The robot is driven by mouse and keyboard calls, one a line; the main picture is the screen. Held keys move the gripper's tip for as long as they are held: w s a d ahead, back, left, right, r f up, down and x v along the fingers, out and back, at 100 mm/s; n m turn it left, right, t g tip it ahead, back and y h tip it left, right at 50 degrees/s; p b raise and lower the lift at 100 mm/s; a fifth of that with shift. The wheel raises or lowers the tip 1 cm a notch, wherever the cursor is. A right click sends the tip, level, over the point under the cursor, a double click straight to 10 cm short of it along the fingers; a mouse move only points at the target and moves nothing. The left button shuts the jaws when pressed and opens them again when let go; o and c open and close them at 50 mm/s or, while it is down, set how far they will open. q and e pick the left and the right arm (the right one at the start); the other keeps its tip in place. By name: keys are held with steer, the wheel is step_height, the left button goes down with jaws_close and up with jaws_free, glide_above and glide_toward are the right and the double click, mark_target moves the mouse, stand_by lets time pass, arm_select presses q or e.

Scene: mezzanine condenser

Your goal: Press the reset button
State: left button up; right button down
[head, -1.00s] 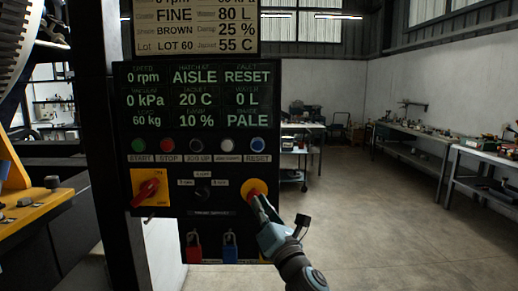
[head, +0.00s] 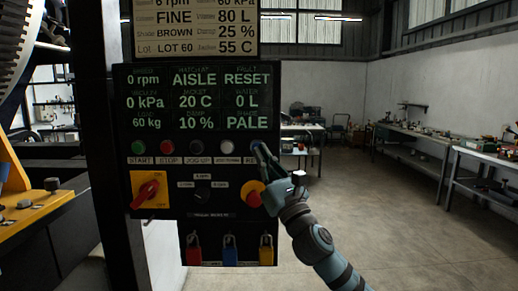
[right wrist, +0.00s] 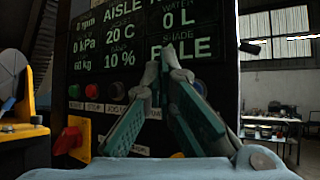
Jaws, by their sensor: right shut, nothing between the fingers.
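The control panel (head: 222,215) is dark, with a row of buttons under green readouts. The blue reset button (head: 254,145) is at the right end of that row, mostly hidden behind my right gripper (head: 261,152). My right gripper is shut and empty, its fingertips over the button and its label; I cannot tell whether they touch. My left gripper is not in view.
A red knob (head: 148,190) on a yellow plate and a yellow-ringed emergency stop (head: 252,198) sit below the buttons. Red (head: 194,252), blue (head: 230,250) and yellow (head: 266,250) padlocks hang at the bottom. Floor to the right is open, with benches (head: 440,142) along the wall.

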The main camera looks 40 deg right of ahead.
steer(key=w+d, duration=0.3)
steer(key=w, duration=0.2)
steer(key=shift+d+p, duration=0.35)
steer(key=shift+p, duration=0.1)
stand_by(1.0)
steer(key=shift+w+d, duration=0.2)
steer(key=shift+w, duration=0.1)
steer(key=shift+w+d, duration=0.3)
steer(key=shift+w, duration=0.05)
stand_by(0.7)
stand_by(0.4)
steer(key=shift+s+a, duration=0.5)
steer(key=shift+s, duration=0.15)
steer(key=shift+s+a, duration=0.1)
steer(key=s+a, duration=0.1)
steer(key=s, duration=0.1)
steer(key=s+a, duration=0.1)
steer(key=a, duration=0.1)
steer(key=shift+s+p, duration=0.3)
steer(key=shift+s, duration=0.1)
